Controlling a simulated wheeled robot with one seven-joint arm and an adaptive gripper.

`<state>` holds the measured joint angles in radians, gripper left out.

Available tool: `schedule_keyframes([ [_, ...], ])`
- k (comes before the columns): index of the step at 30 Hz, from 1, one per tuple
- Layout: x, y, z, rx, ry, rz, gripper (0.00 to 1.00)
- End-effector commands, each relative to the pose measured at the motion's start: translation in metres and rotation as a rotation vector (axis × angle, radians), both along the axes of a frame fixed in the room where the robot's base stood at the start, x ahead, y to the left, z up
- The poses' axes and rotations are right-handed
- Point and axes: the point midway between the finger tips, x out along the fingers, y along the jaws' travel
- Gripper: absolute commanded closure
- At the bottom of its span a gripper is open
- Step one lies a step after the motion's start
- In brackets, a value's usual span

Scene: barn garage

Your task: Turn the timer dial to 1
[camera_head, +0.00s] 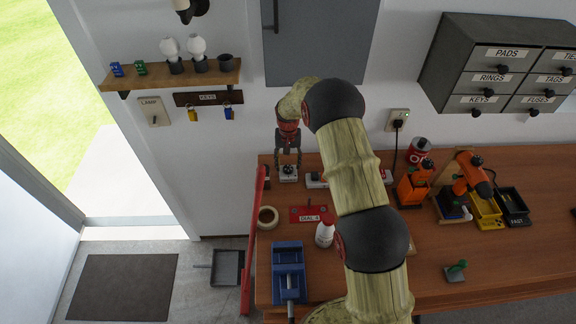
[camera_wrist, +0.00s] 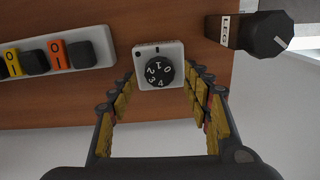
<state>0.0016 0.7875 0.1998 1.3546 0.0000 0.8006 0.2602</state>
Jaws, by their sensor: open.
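The timer (camera_head: 289,173) is a small pale square block near the table's back left, below the grey cabinet. In the wrist view its round black dial (camera_wrist: 160,72) carries white digits 0 to 4; the 1 is near the top and the 0 is to the upper right. A small mark shows on the plate above the dial, but exact alignment is hard to tell. My gripper (camera_head: 288,160) is over the timer. In the wrist view my gripper (camera_wrist: 161,88) is open, its padded fingers on either side of the dial with gaps visible; contact is not evident.
A switch strip (camera_wrist: 55,55) with yellow and orange switches lies left of the timer in the wrist view. A black knob (camera_wrist: 265,36) with a label is to its right.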

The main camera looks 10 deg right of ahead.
Motion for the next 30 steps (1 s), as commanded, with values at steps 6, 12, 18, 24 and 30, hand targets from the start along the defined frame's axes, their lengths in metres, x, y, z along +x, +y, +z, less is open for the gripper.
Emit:
schedule_keyframes([
  [6,0.001,0.000,0.045,0.000,-0.005,0.000,0.51],
  [12,0.001,0.000,0.081,0.000,-0.003,0.000,0.51],
  [18,0.001,0.000,0.101,0.000,-0.001,0.000,0.51],
  [24,0.001,0.000,0.105,0.000,-0.001,0.000,0.51],
  [30,0.001,0.000,0.105,0.000,-0.001,0.000,0.51],
])
